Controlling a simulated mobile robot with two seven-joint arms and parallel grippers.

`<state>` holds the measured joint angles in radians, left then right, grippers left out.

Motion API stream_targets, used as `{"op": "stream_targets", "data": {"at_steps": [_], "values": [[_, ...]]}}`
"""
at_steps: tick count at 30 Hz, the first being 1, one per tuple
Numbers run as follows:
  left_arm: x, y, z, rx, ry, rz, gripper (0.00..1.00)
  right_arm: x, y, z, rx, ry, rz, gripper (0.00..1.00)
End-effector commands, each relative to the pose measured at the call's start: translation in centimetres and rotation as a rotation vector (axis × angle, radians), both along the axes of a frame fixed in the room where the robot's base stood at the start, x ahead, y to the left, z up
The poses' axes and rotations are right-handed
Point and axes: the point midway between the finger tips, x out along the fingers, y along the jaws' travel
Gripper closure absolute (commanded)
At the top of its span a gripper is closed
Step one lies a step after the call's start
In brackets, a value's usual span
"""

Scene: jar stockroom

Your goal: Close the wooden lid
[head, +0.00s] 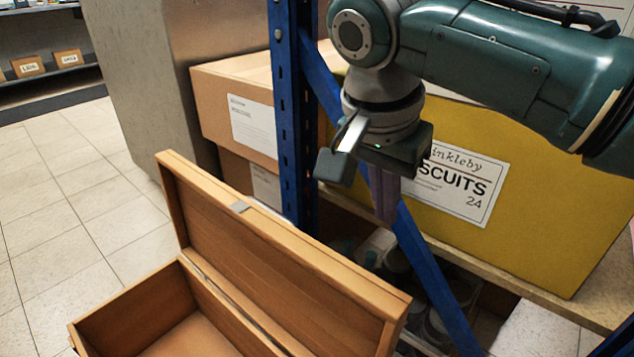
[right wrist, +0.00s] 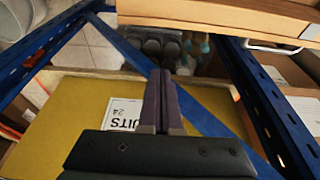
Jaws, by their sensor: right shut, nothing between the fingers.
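The wooden lid (head: 285,255) stands raised on its hinge at the back of the wooden box (head: 120,310). It leans slightly back, and a small metal catch sits on its top edge. The box is open, and its visible inside looks empty. My right gripper (head: 384,222) is shut and empty, pointing down behind the lid, to the right of its upper edge and apart from it. In the right wrist view its fingers (right wrist: 160,78) are together, with a wooden edge, likely the lid (right wrist: 220,18), beyond them. My left gripper is in neither view.
A blue rack post (head: 292,120) and diagonal brace (head: 425,265) stand close to my right gripper. A yellow biscuits carton (head: 545,190) and a brown carton (head: 235,85) sit on the rack behind. Jars (head: 395,260) stand lower down. Tiled floor (head: 60,200) is clear at left.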

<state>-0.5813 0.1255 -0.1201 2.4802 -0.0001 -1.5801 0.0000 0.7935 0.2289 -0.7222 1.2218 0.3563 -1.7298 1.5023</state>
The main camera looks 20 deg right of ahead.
Motion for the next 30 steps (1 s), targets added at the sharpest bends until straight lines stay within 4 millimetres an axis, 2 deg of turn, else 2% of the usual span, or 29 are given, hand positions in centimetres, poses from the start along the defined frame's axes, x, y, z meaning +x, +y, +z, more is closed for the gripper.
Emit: {"op": "stream_targets", "data": {"at_steps": [1, 12, 15, 21, 30], "values": [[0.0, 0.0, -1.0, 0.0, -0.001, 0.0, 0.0, 0.1, -0.2, -1.3, -0.001, 0.001, 0.0, 1.0], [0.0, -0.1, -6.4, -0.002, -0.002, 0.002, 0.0, 1.3, -2.1, -9.1, -0.001, 0.001, 0.001, 1.0], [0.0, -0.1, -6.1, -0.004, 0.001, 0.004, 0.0, 0.6, -0.7, -8.4, 0.002, -0.003, 0.008, 1.0], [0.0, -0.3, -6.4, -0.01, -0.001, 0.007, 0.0, -0.6, 1.0, -8.2, 0.001, -0.001, 0.006, 1.0], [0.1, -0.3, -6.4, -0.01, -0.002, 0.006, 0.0, -1.0, 1.3, -8.1, 0.0, 0.0, 0.004, 1.0]]}}
